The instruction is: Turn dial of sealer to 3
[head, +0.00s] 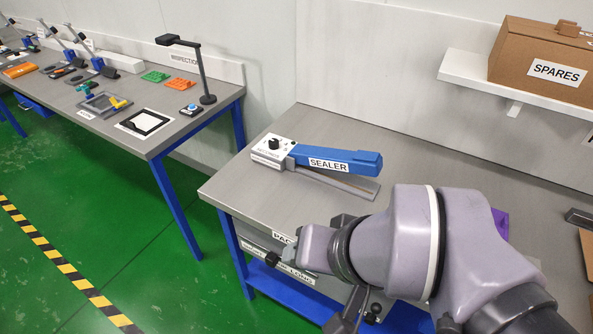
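The sealer (335,161) stands on the grey table ahead, with a blue arm labelled SEALER slanting over a flat metal base. Its white box is at the left end, and the black dial (275,144) sits on top of that box. The dial's numbers and pointer are too small to read. My gripper (355,308) is low in the head view, near the table's front edge, in front of the sealer and apart from it. My arm partly hides it, and I cannot tell whether its fingers are open or shut.
The table (240,189) is clear to the left and in front of the sealer. A shelf (460,68) with a SPARES box (545,60) hangs at the upper right. A purple item (501,222) shows behind my arm. Another bench (150,95) stands at left.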

